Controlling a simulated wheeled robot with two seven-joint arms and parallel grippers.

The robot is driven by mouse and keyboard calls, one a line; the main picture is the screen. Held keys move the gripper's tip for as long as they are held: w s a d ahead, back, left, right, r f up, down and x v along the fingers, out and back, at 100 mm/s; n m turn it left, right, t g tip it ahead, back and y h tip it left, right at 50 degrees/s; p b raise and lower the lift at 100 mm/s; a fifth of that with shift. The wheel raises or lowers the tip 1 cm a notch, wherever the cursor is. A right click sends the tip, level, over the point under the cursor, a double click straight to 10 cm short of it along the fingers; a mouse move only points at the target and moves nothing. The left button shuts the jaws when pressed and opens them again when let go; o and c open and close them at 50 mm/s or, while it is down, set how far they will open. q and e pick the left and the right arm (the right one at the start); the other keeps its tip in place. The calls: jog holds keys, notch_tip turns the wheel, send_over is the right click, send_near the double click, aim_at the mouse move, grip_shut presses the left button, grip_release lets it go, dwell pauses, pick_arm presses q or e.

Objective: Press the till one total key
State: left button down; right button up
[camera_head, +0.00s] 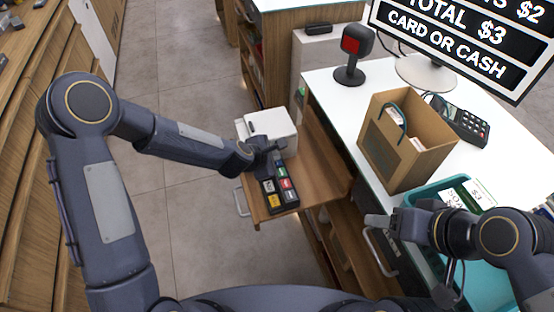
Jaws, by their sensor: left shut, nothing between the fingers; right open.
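The till keypad (283,196) is a dark block with several coloured keys, lying on a wooden pull-out shelf (319,181). A yellow key (273,201) is at its near left, with red, white and green keys beside it. The lettering on the keys is too small to read. My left gripper (272,163) is shut and empty, at the keypad's far end; I cannot tell whether it touches a key. The gripper hides part of that end. My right gripper (384,222) is open and empty, above the counter's near edge, left of a teal basket (423,193).
A white printer (270,123) stands behind the keypad. On the white counter (335,100) are a scanner (352,52), a paper bag (395,165), a card terminal (460,120) and a screen (455,40) reading total $3, card or cash. Open floor lies left of the shelf.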

pick_arm(q)
jog(key=shift+r, duration=0.25)
notch_tip(320, 180, up, 5)
jog(key=p, duration=0.4)
dwell(0.4)
dwell(0.5)
